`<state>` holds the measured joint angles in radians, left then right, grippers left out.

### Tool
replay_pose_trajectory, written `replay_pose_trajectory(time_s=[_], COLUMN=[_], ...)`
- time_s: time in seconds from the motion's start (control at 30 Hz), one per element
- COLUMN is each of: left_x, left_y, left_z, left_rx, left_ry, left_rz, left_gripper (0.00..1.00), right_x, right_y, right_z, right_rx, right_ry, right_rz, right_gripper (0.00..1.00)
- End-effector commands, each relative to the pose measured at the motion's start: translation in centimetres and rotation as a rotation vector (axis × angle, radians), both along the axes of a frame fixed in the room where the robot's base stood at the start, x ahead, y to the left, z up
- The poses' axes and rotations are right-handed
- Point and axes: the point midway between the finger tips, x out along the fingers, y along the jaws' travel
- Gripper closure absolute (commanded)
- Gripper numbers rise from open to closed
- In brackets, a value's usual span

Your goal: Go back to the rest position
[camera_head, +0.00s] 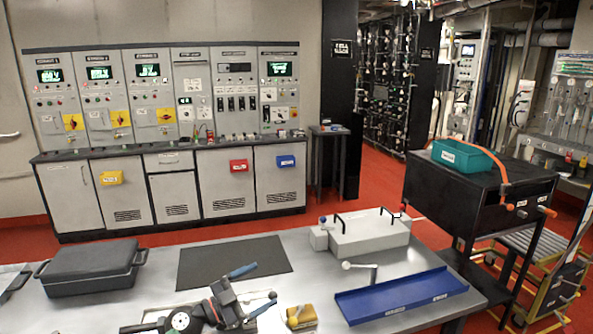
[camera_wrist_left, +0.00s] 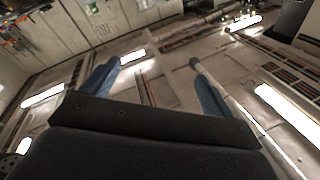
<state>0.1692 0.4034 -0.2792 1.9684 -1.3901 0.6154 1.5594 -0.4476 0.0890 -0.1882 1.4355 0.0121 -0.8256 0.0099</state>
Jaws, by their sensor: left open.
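My left gripper (camera_head: 254,289) is over the front of the metal table, low in the head view. Its two blue-tipped fingers are spread apart with nothing between them. In the left wrist view the same gripper (camera_wrist_left: 152,85) shows both blue fingers wide apart and empty. That view looks toward what seems to be the ceiling, with bright light strips and pipes. My right gripper is not in view.
The metal table (camera_head: 205,305) carries a black case (camera_head: 90,265), a dark mat (camera_head: 225,262), a grey box with handles (camera_head: 368,238), a blue tray (camera_head: 402,298) and a yellow item (camera_head: 300,317). A black cart (camera_head: 470,195) with a teal bin (camera_head: 462,157) stands right.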

Motion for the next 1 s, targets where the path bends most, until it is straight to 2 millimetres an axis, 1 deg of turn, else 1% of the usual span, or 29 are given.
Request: replay_pose_trajectory(time_s=[0.03,0.1,0.23,0.37,0.47,0.57,0.63,0.7,0.77,0.8,0.87,0.9,0.97,1.0], left_x=[-0.7,-1.3,-2.2,-3.4,-4.6,-6.2,-7.7,-9.4,-11.2,-12.4,-14.6,-16.1,-18.6,-20.3], left_y=[0.3,1.2,3.7,6.6,9.0,11.1,12.4,13.5,14.2,14.6,14.9,15.0,15.0,14.9], left_z=[0.4,1.1,1.4,0.3,-1.5,-4.0,-6.1,-8.4,-10.5,-11.9,-14.0,-15.3,-17.3,-18.5], left_rx=[-0.067,-0.149,-0.274,-0.356,-0.382,-0.378,-0.358,-0.322,-0.282,-0.248,-0.191,-0.148,-0.079,-0.029], left_ry=[-0.018,-0.041,-0.042,0.010,0.084,0.186,0.276,0.375,0.468,0.534,0.636,0.709,0.817,0.887], left_rz=[0.055,0.147,0.342,0.552,0.714,0.866,0.964,1.050,1.113,1.150,1.193,1.214,1.234,1.238], left_gripper=[0.13,0.13,0.13,0.13,0.13,0.13,0.13,0.13,0.13,0.13,0.13,0.13,0.13,0.13], right_x=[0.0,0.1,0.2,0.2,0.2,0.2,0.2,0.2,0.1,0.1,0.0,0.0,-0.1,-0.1], right_y=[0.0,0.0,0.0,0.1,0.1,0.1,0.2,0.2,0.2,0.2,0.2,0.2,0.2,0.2], right_z=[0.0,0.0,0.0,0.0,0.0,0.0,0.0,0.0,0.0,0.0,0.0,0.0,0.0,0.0], right_rx=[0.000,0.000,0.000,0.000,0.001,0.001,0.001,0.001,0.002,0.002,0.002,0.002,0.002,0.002], right_ry=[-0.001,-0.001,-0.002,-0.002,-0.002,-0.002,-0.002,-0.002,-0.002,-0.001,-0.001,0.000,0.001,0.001], right_rz=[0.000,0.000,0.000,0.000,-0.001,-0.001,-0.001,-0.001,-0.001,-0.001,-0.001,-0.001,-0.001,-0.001], right_gripper=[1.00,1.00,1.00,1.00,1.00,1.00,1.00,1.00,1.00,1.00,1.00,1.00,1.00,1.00])
